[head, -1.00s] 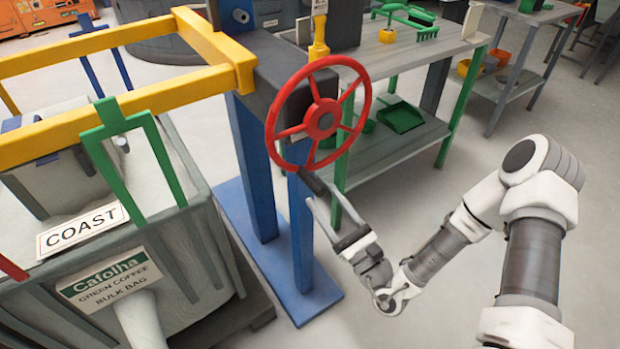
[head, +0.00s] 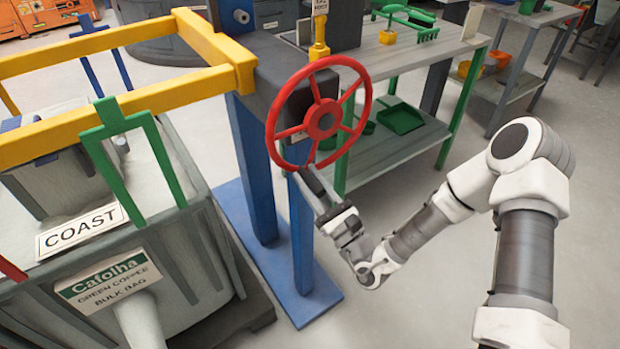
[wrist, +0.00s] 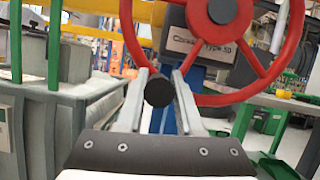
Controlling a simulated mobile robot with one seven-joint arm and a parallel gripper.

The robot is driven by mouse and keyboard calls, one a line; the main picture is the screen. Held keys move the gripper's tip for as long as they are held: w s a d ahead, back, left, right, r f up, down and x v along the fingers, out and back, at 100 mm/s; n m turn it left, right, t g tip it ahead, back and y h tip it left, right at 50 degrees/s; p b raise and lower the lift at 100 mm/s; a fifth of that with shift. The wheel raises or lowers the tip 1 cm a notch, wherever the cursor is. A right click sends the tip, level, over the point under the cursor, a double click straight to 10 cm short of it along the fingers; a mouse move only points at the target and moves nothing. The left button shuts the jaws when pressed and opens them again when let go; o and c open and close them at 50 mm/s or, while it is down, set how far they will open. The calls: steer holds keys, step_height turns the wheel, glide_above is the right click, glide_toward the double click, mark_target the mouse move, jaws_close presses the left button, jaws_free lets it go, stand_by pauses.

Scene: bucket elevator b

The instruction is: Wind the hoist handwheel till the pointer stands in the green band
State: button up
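The red handwheel (head: 320,118) stands upright on a dark housing atop blue posts, and its hub and spokes show in the wrist view (wrist: 222,12). Its black crank handle (wrist: 158,91) sticks out from the rim's lower part towards me. My gripper (head: 318,190) is at this handle. In the wrist view, its two grey fingers (wrist: 160,95) lie close on either side of the handle, with little or no gap, so it looks shut on it. I cannot make out a pointer or green band in either view.
The floor (head: 420,290) under my arm is clear.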

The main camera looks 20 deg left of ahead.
mark_target(367, 107)
steer(key=shift+w+d, duration=0.1)
jaws_close()
